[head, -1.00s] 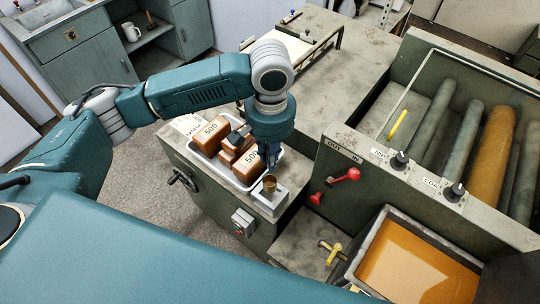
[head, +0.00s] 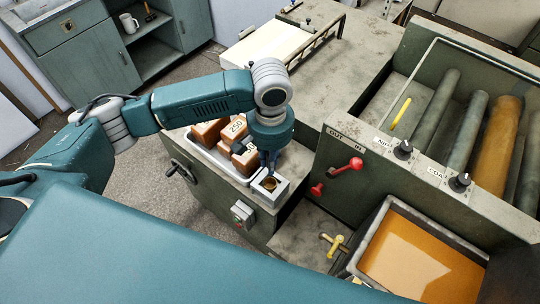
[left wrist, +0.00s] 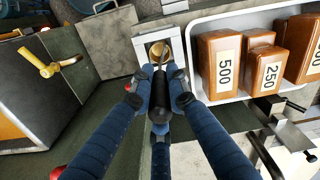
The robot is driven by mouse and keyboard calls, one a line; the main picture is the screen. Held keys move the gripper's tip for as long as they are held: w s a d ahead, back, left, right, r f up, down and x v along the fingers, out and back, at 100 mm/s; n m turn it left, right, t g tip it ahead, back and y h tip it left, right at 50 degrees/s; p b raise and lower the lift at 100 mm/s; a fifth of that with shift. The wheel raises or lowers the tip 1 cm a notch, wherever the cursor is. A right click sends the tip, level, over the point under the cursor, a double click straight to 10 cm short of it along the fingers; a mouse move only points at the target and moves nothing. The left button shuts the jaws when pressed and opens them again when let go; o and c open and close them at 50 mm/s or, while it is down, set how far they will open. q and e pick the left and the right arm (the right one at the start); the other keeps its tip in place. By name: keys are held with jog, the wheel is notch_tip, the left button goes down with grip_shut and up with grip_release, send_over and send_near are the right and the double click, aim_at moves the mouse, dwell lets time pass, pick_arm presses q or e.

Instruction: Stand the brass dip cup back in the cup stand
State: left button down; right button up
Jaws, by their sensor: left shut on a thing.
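My left gripper (head: 268,162) is shut on the dark handle (left wrist: 160,100) of the brass dip cup and points down over the cup stand. The brass cup (head: 270,184) shows within the outline of the pale grey stand (head: 280,194). In the left wrist view, the cup's round rim (left wrist: 154,47) lies inside the stand's square frame (left wrist: 142,50). The cup looks lowered into the stand's opening, but I cannot tell whether its bottom rests there. My right gripper is out of view.
A white tray (head: 206,154) with several brown weight blocks (head: 207,133) stands right beside the stand. The machine with red levers (head: 345,166) rises to the right. An orange-filled tank (head: 420,262) is at lower right.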

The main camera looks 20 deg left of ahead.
pick_arm(q)
jog(key=shift+f, duration=0.4)
jog(key=c, duration=1.6)
grip_release()
jog(key=shift+r, duration=0.25)
notch_tip(320, 180, up, 12)
jog(key=shift+f, duration=0.2)
jog(key=shift+f, duration=0.1)
